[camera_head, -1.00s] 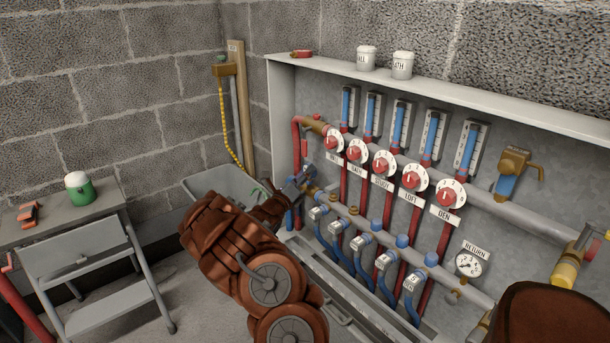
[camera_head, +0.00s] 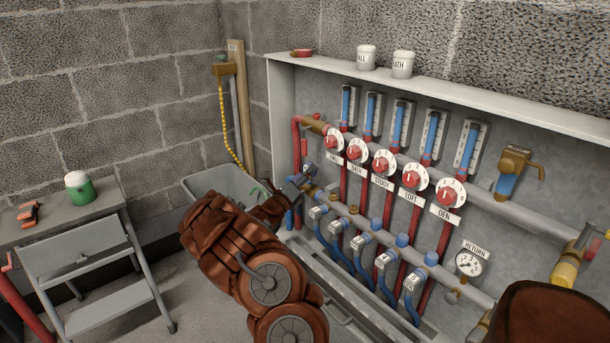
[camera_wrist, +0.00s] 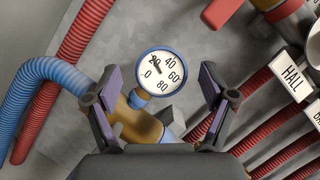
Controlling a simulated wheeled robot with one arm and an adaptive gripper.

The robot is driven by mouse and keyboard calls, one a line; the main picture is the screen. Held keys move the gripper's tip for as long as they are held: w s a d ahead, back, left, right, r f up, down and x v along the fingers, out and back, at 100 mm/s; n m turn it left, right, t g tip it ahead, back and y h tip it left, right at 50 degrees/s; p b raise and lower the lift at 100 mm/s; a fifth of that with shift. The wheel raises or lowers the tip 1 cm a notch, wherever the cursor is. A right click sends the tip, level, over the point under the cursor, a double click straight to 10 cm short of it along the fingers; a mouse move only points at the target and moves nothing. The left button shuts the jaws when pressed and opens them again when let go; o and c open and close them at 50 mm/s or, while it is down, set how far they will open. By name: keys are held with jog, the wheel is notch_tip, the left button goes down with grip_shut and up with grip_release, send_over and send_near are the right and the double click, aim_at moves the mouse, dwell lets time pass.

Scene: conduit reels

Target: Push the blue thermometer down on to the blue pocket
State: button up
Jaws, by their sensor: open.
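The blue thermometer (camera_wrist: 161,72) shows in the wrist view as a round white dial with a blue rim and a black needle. It stands between and just beyond the two fingers of my gripper (camera_wrist: 160,100). The gripper is open, with visible room on both sides of the dial. Below the dial are a small blue piece and a brass fitting (camera_wrist: 140,122); I cannot tell exactly how the thermometer sits on it. In the head view my gripper (camera_head: 303,184) is at the left end of the pipework and hides the thermometer. I cannot clearly make out the blue pocket.
A return gauge (camera_head: 468,264) is at lower right. Blue (camera_wrist: 45,70) and red (camera_wrist: 85,30) hoses pass close on the wrist view's left. A grey bin (camera_head: 225,183) stands behind my arm.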

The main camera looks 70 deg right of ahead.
jog(key=shift+a, duration=0.1)
jog(key=v, duration=1.1)
jog(key=shift+a, duration=0.4)
jog(key=shift+w+f, duration=0.1)
jog(key=s+a+r+m+g+y+p, duration=0.2)
jog(key=s+a+r+m+y+p, duration=0.15)
jog(key=a+r+m, duration=0.35)
jog(key=s+a+r+m+g+y+p, duration=0.25)
jog(key=r+m+p, duration=0.2)
jog(key=r, duration=0.55)
jog(key=s+a+r+m+g+y+p, duration=0.2)
jog(key=s+a+r+m+g+p, duration=0.15)
jog(key=a+r+m, duration=0.35)
jog(key=a+r+m+t+y+p, duration=0.1)
jog(key=a+r+t+y+p, duration=0.2)
jog(key=a, duration=1)
jog(key=s+a+r+m+t+y+p, duration=0.1)
jog(key=a+r+m+t+y+p, duration=0.1)
jog(key=a+p, duration=0.7)
jog(key=s+a+r+m+t+y+p, duration=0.1)
jog(key=a+r+t+y+p, duration=0.4)
jog(key=a, duration=1.4)
jog(key=m+t+y+p, duration=0.1)
jog(key=y, duration=0.1)
jog(key=shift+y+p, duration=0.3)
